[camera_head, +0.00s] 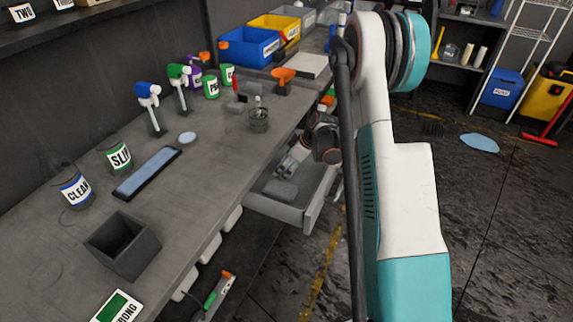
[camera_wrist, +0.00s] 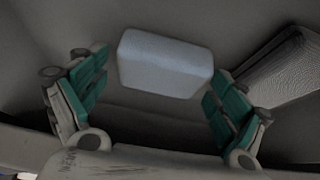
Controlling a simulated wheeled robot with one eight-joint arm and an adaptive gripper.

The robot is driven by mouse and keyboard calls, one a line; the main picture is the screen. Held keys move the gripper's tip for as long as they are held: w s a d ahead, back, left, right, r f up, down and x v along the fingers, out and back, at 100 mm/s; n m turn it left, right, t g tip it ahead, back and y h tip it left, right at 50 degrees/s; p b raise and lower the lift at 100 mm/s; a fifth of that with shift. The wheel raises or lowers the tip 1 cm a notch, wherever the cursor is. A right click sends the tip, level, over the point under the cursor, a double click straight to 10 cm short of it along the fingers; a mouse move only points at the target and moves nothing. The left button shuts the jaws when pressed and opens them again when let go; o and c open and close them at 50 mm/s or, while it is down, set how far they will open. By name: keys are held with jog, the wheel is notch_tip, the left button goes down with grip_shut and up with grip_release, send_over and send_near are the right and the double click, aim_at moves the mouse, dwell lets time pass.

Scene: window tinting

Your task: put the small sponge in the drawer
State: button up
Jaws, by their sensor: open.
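A pale grey-blue block, apparently the small sponge (camera_wrist: 165,63), lies on a dark grey floor in the wrist view, between and just past my fingers. My gripper (camera_wrist: 155,100) is open, with green finger pads on both sides of the block and gaps beside it. In the head view the drawer (camera_head: 276,211) is pulled out under the bench, and my gripper (camera_head: 291,160) is over or inside it. A grey textured block (camera_head: 281,190) lies in the drawer near my fingers. I cannot tell whether it is the same block.
A grey textured piece (camera_wrist: 275,72) lies to the right in the wrist view. The bench (camera_head: 205,185) holds spray bottles, cups, an open grey box (camera_head: 122,245) and a blue-topped strip (camera_head: 148,171). A blue bin (camera_head: 250,48) stands at the back.

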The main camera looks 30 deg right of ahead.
jog(key=shift+r, duration=0.35)
jog(key=p+v, duration=0.4)
jog(key=v, duration=0.7)
jog(key=shift+s+d+r, duration=0.15)
jog(key=shift+s+r, duration=0.05)
jog(key=shift+r, duration=0.05)
dwell(0.6)
